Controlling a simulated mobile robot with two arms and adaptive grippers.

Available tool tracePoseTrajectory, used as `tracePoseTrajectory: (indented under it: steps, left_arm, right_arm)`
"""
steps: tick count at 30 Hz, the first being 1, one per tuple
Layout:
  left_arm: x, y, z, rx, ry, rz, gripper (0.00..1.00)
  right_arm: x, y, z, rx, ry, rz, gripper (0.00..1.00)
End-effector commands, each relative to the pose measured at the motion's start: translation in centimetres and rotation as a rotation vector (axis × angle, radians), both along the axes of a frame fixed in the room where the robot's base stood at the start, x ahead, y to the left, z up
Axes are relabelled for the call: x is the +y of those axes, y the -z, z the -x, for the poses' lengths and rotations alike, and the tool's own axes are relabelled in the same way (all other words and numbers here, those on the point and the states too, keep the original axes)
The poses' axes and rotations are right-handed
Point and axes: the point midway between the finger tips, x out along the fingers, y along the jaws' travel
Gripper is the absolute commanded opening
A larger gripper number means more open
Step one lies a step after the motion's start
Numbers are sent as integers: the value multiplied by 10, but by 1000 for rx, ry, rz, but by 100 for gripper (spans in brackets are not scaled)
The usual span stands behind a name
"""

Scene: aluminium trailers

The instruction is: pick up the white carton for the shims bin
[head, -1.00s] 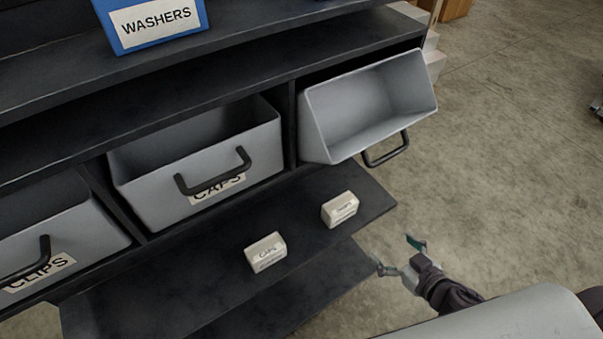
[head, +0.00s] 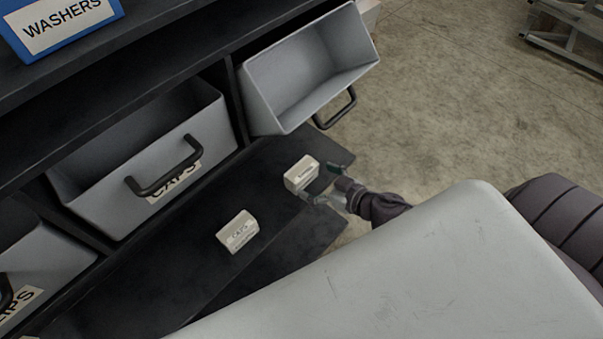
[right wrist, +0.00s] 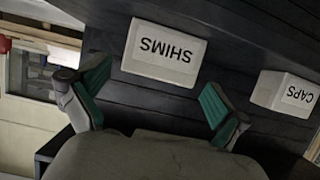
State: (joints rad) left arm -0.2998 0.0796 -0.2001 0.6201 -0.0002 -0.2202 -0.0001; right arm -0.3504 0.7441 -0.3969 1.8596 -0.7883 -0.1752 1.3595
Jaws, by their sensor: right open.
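The white carton labelled SHIMS (head: 301,173) stands on the dark lower shelf in the head view, near its right end. In the right wrist view the SHIMS carton (right wrist: 164,54) lies ahead of and between the fingers, its label upside down. My right gripper (head: 325,184) is open and empty, close beside the carton's right side. Its two green-padded fingers (right wrist: 150,100) show apart in the right wrist view. A second white carton, labelled CAPS (head: 238,231), stands to the left on the same shelf; it also shows in the right wrist view (right wrist: 285,93). My left gripper is not in view.
A tilted grey bin (head: 262,100) with a black handle hangs above the SHIMS carton; its label is not visible. The CAPS bin (head: 200,120) is to its left. A blue WASHERS bin (head: 75,40) stands on top. Open concrete floor (head: 460,110) lies to the right.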

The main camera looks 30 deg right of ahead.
Motion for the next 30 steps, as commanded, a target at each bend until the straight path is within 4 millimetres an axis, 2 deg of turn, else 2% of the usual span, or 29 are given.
tracePoseTrajectory:
  steps: [5,14,23,26,30]
  left_arm:
    - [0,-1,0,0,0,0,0]
    - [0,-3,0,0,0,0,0]
    - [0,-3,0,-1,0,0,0]
    - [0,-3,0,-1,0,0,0]
    - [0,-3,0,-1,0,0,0]
  right_arm:
    - [3,4,-9,-1,0,1,100]
    - [17,20,-44,-1,1,1,100]
    - [18,23,-48,1,1,1,100]
    - [18,23,-48,1,1,1,87]
    - [18,23,-48,1,1,1,63]
